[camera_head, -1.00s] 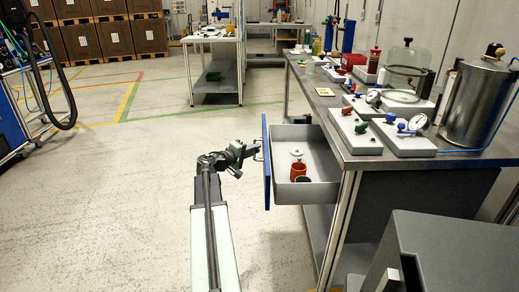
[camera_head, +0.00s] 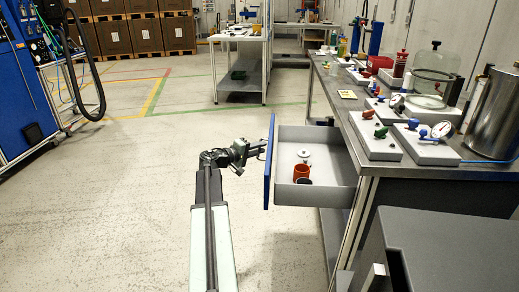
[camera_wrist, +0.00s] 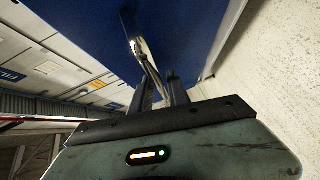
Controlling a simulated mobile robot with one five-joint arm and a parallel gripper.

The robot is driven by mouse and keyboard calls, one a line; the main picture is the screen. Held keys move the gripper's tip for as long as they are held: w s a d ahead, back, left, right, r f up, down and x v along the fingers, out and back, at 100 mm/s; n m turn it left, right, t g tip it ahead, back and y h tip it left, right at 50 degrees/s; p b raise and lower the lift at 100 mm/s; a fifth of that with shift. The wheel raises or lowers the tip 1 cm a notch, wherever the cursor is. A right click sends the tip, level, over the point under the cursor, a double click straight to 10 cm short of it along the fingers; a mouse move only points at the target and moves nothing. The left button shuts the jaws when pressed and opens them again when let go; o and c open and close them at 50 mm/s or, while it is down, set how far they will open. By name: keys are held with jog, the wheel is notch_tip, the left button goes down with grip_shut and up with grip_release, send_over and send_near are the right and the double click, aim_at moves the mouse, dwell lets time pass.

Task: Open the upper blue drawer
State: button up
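The upper blue drawer is pulled out from under the workbench. In the head view its blue front (camera_head: 269,165) faces left, and its grey box (camera_head: 330,195) is open to view. In the wrist view the blue front (camera_wrist: 185,35) fills the top, with its metal bar handle (camera_wrist: 138,45) running towards my fingers. My gripper (camera_wrist: 161,80) has one finger on each side of the handle and looks closed on it. It also shows in the head view (camera_head: 259,149), at the outer side of the blue front; contact there is too small to make out.
An orange-red container (camera_head: 301,172) and small round items lie in the drawer. The workbench (camera_head: 355,130) carries gauges, valve blocks and a glass bell. A grey cabinet (camera_head: 450,245) stands at the front right. The floor left of the drawer is clear.

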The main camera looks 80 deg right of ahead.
jog(key=shift+a, duration=0.1)
jog(key=p+v, duration=0.1)
jog(key=v, duration=0.6)
jog(key=shift+w+a, duration=0.2)
jog(key=shift+a, duration=0.05)
